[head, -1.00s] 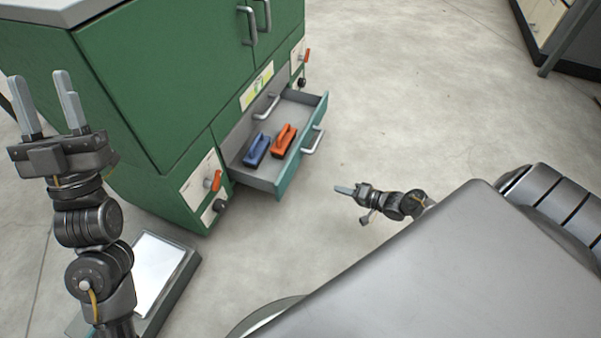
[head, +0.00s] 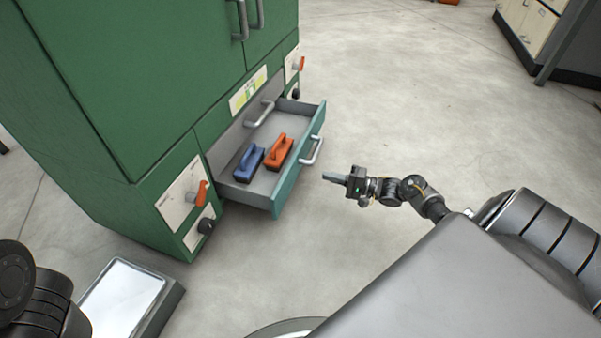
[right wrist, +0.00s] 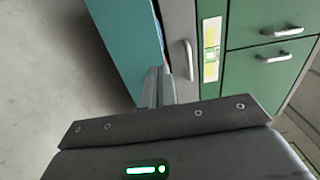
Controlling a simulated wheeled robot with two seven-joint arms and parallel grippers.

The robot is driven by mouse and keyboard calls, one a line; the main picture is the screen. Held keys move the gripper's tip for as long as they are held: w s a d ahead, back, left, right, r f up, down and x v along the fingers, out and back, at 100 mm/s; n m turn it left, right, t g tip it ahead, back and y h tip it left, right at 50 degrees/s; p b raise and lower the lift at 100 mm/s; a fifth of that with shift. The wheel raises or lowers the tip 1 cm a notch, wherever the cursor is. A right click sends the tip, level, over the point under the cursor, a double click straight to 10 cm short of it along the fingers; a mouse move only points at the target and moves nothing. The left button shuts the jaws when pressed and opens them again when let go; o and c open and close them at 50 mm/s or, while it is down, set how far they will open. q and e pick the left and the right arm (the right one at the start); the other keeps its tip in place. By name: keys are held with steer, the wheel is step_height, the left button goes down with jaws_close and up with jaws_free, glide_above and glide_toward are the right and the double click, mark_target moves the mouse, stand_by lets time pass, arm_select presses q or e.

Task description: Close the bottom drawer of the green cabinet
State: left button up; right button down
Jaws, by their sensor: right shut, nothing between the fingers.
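The green cabinet (head: 100,90) stands at the left of the head view. Its bottom drawer (head: 290,180) is pulled out, with a teal front and a pale bar handle (head: 312,151). A blue handled block (head: 248,164) and an orange one (head: 278,150) lie inside. My right gripper (head: 326,176) is shut and empty, just right of the drawer front in the head view. In the right wrist view its fingers (right wrist: 158,88) point towards the edge of the teal drawer front (right wrist: 125,45); I cannot tell if they touch it. My left gripper is out of view.
A grey panel with a handle (head: 260,112) is behind the open drawer. Orange-handled switches (head: 201,193) sit on the cabinet's front. A flat tray-like box with a white top (head: 122,298) lies at lower left.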

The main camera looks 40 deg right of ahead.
mark_target(292, 167)
steer(key=b+x, duration=0.2)
steer(key=x, duration=0.2)
steer(key=b+x, duration=0.3)
steer(key=x, duration=0.2)
steer(key=shift+f, duration=0.25)
steer(key=shift+w+a+r, duration=0.15)
steer(key=shift+w+a, duration=0.15)
steer(key=shift+w, duration=0.15)
